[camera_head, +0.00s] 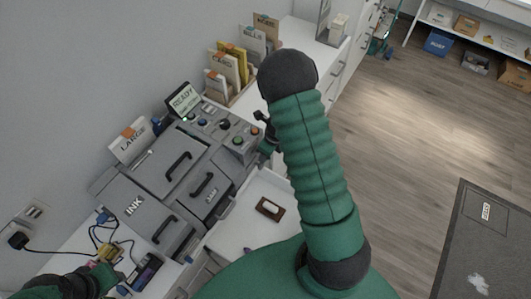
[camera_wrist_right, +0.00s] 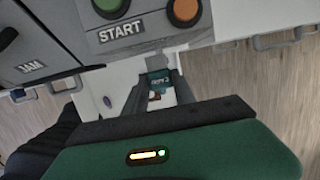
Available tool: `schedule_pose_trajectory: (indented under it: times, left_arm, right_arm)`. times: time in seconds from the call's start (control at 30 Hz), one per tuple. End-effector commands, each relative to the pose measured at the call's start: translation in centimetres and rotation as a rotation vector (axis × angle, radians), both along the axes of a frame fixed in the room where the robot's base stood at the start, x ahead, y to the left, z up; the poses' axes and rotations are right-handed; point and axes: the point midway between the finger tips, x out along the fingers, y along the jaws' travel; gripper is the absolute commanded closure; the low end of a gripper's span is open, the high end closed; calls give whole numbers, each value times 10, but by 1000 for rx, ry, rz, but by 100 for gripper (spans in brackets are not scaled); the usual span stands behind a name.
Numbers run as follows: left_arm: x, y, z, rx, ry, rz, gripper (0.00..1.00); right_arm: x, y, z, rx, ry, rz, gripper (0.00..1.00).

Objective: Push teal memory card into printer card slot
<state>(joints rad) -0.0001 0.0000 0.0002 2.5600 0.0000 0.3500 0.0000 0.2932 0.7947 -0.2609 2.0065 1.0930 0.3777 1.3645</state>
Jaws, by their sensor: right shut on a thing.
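The teal card (camera_wrist_right: 158,79) shows in the right wrist view, between the fingers of my right gripper (camera_wrist_right: 157,94), which is shut on it. Its far end is close to the front edge of the grey printer (camera_wrist_right: 140,35), below the START label. I cannot make out the card slot or whether the card touches it. In the head view the printer (camera_head: 178,137) stands on the white desk, and my right arm hides most of the right gripper at its right end. My left arm enters at the lower left; its gripper (camera_head: 112,277) is near cables, and its finger state is unclear.
A READY display (camera_head: 184,100) stands on the printer's back. Folders in a rack (camera_head: 232,72) stand behind it. Cables and a small yellow item (camera_head: 106,252) lie at the left.

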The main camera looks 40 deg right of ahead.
Motion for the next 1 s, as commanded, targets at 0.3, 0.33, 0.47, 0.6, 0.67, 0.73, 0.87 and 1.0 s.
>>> schedule_pose_trajectory:
  times: [0.3,0.33,0.47,0.6,0.67,0.73,0.87,1.0]
  left_arm:
    - [0,0,2,0,0,0,64]
    - [0,0,2,0,0,0,64]
    - [0,0,2,0,0,0,64]
    - [0,0,2,0,0,0,64]
    - [0,0,2,0,0,0,64]
    - [0,0,3,0,0,0,64]
    - [0,0,5,0,0,0,64]
    - [0,0,4,0,0,0,64]
  right_arm:
    - [1,-3,-1,-1,0,1,100]
    - [1,-3,-1,0,0,1,100]
    - [1,-4,-1,0,0,0,100]
    - [1,-4,-1,0,0,0,100]
    - [1,-4,-1,1,0,0,100]
    - [1,-5,-1,2,0,-1,100]
    - [2,-7,-2,7,0,-2,100]
    - [2,-7,-3,8,0,0,100]
